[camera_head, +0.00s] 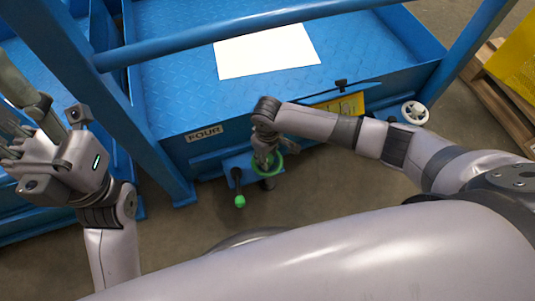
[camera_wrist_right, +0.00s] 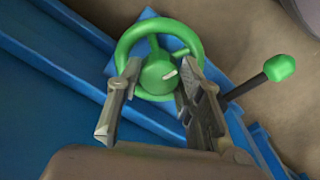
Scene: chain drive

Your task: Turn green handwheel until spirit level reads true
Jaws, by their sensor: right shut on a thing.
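A lever with a green knob (camera_head: 239,201) hangs left of the wheel and shows in the wrist view (camera_wrist_right: 279,68). A white sheet (camera_head: 266,51) lies on the platform. Blue posts and a rail frame the platform.

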